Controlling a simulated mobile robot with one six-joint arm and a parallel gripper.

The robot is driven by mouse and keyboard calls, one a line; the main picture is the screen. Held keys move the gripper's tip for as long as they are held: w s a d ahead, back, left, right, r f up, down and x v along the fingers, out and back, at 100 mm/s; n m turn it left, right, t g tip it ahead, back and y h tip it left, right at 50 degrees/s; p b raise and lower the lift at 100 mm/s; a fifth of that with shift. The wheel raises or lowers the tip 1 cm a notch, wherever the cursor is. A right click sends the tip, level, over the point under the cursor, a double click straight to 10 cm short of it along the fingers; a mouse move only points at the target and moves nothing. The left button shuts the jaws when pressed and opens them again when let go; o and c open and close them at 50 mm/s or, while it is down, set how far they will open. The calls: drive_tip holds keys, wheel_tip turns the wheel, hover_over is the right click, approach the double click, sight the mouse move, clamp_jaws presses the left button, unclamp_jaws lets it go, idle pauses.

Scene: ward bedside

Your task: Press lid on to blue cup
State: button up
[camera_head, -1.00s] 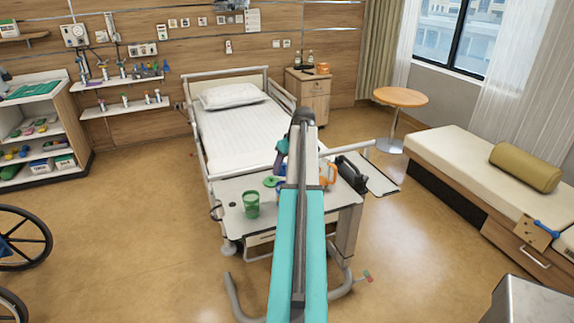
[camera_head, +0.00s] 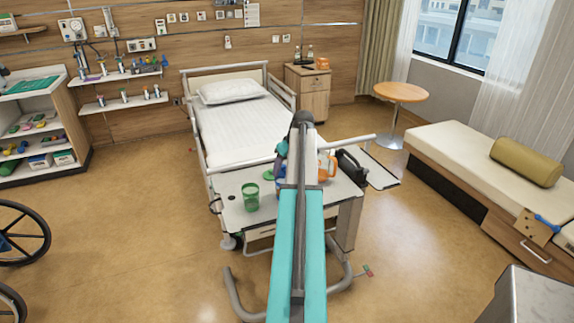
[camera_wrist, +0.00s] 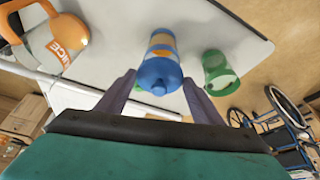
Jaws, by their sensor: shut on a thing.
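A blue cup with an orange band (camera_wrist: 162,42) stands on the overbed table (camera_head: 232,219). A blue lid (camera_wrist: 158,72) with a small knob covers its near end in the wrist view. My gripper (camera_wrist: 158,80) has one finger on each side of the lid and is shut on it. The lid lines up with the cup; I cannot tell whether it is fully seated or a little apart. In the head view my arm hides the cup and most of the gripper (camera_head: 281,158).
A green cup (camera_head: 251,196) stands beside the blue cup, with a flat green piece (camera_head: 269,175) near it. An orange-handled jug (camera_wrist: 52,40) and a black object (camera_head: 351,165) stand at the table's other side. The bed (camera_head: 240,132) lies behind.

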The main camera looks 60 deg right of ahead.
drive_tip(key=shift+f+b, duration=0.35)
drive_tip(key=shift+f, duration=0.65)
drive_tip(key=shift+f, duration=0.2)
idle(1.9)
drive_tip(key=o, duration=1.5)
drive_tip(key=shift+o, duration=0.2)
drive_tip(key=shift+r, duration=0.15)
drive_tip(key=shift+r+p, duration=1.75)
drive_tip(key=shift+r, duration=1.65)
clamp_jaws()
